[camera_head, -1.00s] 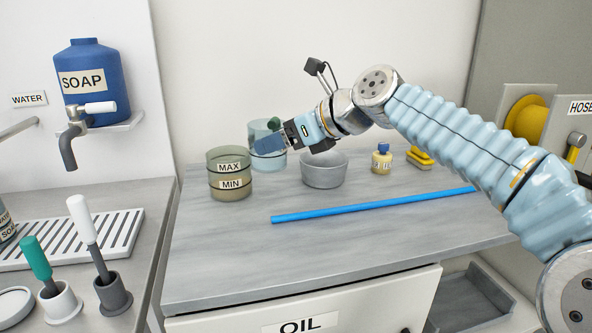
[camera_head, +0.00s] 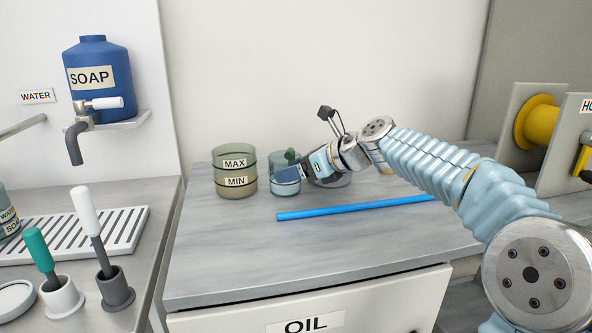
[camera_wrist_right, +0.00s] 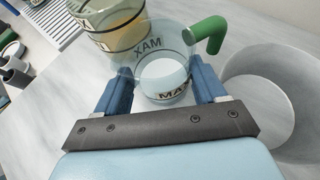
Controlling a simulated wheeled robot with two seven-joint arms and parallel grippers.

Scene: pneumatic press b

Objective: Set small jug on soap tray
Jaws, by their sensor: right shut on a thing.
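The small jug (camera_head: 283,189) is clear bluish with a green handle. It is beside the larger jug on the grey counter; I cannot tell whether it touches the counter. My right gripper (camera_head: 288,175) is shut on the small jug from the right. In the right wrist view the blue fingers (camera_wrist_right: 162,90) are on both sides of the small jug (camera_wrist_right: 152,50), which has MAX markings and its green handle (camera_wrist_right: 210,33) at upper right. The soap tray (camera_head: 128,228) is the white slatted tray at left, below the soap tap. My left gripper is not in view.
The larger brownish MAX/MIN jug (camera_head: 235,188) stands just left of the small jug. A grey bowl (camera_wrist_right: 268,120) is close on the right. A blue rod (camera_head: 350,209) lies in front. Brushes in holders (camera_head: 116,289) stand before the tray. The soap tap (camera_head: 75,145) hangs above.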

